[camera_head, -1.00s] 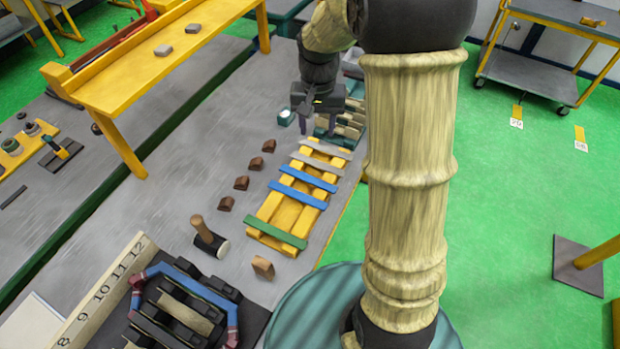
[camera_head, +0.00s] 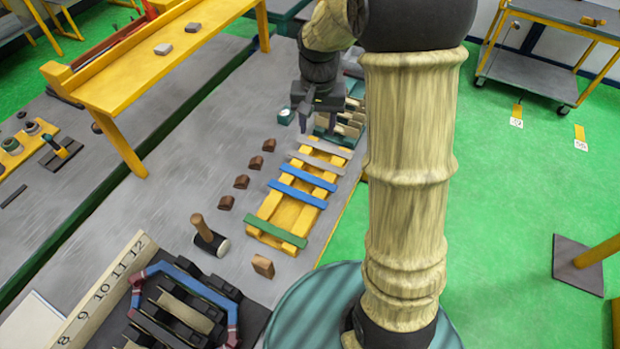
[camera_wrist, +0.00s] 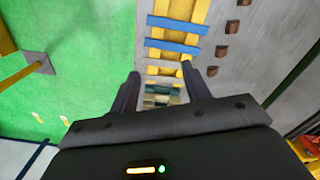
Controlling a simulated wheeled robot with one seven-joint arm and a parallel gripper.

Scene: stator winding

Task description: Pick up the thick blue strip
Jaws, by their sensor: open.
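Two blue strips lie across a yellow rack (camera_head: 266,212). The blue strip nearer the grey strips (camera_head: 309,179) also shows in the wrist view (camera_wrist: 172,46). The other blue strip (camera_head: 297,194) is nearer the green strip and also shows in the wrist view (camera_wrist: 177,23). I cannot tell surely which is thicker. My gripper (camera_head: 316,120) is open and empty, above and beyond the rack's far end. In the wrist view its fingers (camera_wrist: 160,72) stand apart, with both blue strips ahead of them.
Grey strips (camera_head: 317,163) and a green strip (camera_head: 275,232) lie on the same rack. Several brown blocks (camera_head: 241,182) line its left side. A mallet (camera_head: 209,236) and a stator fixture (camera_head: 185,312) are nearer. A slotted holder (camera_head: 345,130) stands near my gripper.

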